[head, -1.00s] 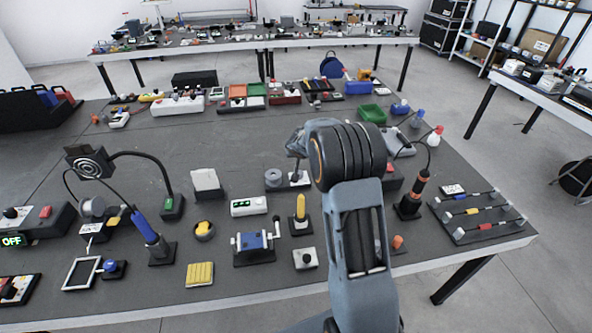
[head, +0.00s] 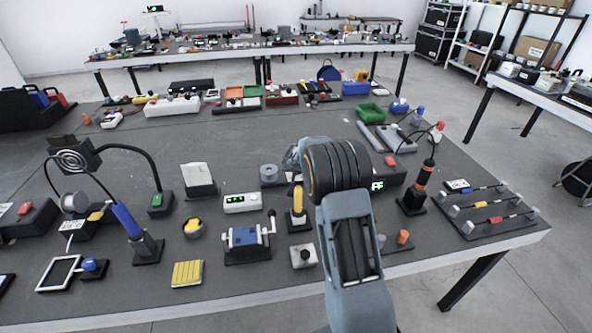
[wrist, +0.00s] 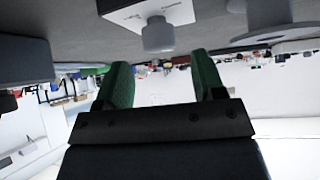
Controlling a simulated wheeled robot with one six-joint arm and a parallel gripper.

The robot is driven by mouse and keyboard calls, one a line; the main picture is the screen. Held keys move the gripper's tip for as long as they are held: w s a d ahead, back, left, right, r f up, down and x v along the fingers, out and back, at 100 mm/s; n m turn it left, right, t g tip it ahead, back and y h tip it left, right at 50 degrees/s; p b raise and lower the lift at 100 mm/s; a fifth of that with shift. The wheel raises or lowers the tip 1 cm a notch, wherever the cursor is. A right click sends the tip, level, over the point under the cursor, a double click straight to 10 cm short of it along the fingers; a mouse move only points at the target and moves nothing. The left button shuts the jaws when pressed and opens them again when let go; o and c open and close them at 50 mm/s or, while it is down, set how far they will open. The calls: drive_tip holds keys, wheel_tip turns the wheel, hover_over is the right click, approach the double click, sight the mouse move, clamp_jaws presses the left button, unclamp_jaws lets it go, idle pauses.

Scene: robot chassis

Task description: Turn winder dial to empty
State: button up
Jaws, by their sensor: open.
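A small white box with a grey round knob (wrist: 158,36) shows at the top middle of the wrist view, which looks upside down; it may be the winder dial. Its pointer and marks are too small to read. A grey spool-like part (wrist: 262,22) is to its right. In the head view the same spool (head: 269,174) stands left of my gripper, and the knob box is hidden behind my gripper and arm. My gripper (wrist: 164,78) is open and empty, its two green fingers apart, close to the knob. In the head view my gripper (head: 292,156) is partly hidden by my wrist.
A blue device with a crank (head: 245,240), a yellow-handled switch (head: 298,207) and a white knob box (head: 304,256) stand in front of my gripper. A dark box with a green display (head: 378,185) is right of my arm. Bare tabletop lies behind, to the left.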

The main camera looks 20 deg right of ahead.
drive_tip(key=shift+p+x, duration=0.5)
drive_tip(key=shift+x, duration=1.8)
drive_tip(key=c, duration=0.9)
